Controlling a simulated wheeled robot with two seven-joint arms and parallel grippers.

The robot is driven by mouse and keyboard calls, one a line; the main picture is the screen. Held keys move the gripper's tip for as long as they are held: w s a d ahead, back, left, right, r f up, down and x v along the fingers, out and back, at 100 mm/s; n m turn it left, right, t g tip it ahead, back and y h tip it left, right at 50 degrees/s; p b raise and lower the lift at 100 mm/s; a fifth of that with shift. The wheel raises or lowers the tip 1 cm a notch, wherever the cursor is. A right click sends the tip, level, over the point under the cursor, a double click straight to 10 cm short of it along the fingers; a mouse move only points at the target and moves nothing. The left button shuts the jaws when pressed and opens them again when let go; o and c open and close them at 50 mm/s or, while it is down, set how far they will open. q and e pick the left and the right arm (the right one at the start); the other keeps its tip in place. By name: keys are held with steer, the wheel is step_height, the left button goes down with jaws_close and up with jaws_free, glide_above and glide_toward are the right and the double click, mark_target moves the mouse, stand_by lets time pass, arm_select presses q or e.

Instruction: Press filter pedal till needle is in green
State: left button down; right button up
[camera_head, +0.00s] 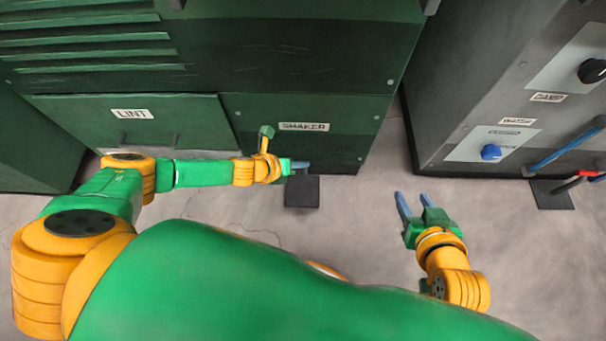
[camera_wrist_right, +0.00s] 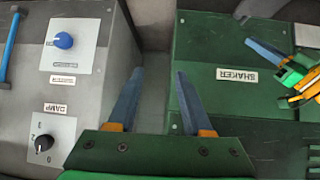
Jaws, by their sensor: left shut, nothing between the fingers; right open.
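A black pedal plate (camera_head: 301,191) sits low at the foot of the green cabinet, below the panel marked SHAKER (camera_head: 304,127). No label reading filter shows on it. My left gripper (camera_head: 305,165) is shut and empty, just above and behind the plate in the head view; I cannot tell whether it touches. The left gripper also shows in the right wrist view (camera_wrist_right: 252,44), in front of the SHAKER panel. My right gripper (camera_head: 413,197) is open and empty over the floor, right of the plate; its fingers show in the right wrist view (camera_wrist_right: 157,82). No needle or green zone is in view.
A grey cabinet on the right carries a blue knob (camera_head: 491,152), a black knob (camera_head: 592,71) and a blue bar (camera_head: 563,151). A second dark plate (camera_head: 553,194) with a red-ended handle (camera_head: 577,182) lies at its foot. The floor between the cabinets is clear.

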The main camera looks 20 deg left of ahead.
mark_target(304, 176)
arm_select(q)
steer(key=shift+f+b, duration=1)
steer(key=shift+f, duration=0.05)
arm_select(e)
steer(key=w+a+r+t+y, duration=0.1)
steer(key=w+r+t, duration=0.1)
steer(key=r+t, duration=0.3)
steer(key=w+a+r+t+y, duration=0.1)
steer(key=w+a+r+t, duration=0.15)
steer(key=r, duration=0.55)
arm_select(q)
steer(key=shift+f+b, duration=0.8)
steer(key=shift+f, duration=0.25)
arm_select(e)
steer(key=s+r+n+t+y, duration=0.1)
steer(key=s+r+t+y, duration=0.2)
steer(key=r+t, duration=0.4)
steer(key=shift+s+r+n+y, duration=0.4)
steer(key=shift+s+r, duration=0.2)
steer(key=shift+r, duration=1.35)
steer(key=shift+d, duration=0.1)
arm_select(q)
steer(key=shift+f+b, duration=0.3)
steer(key=shift+f, duration=0.1)
arm_select(e)
steer(key=shift+f, duration=0.2)
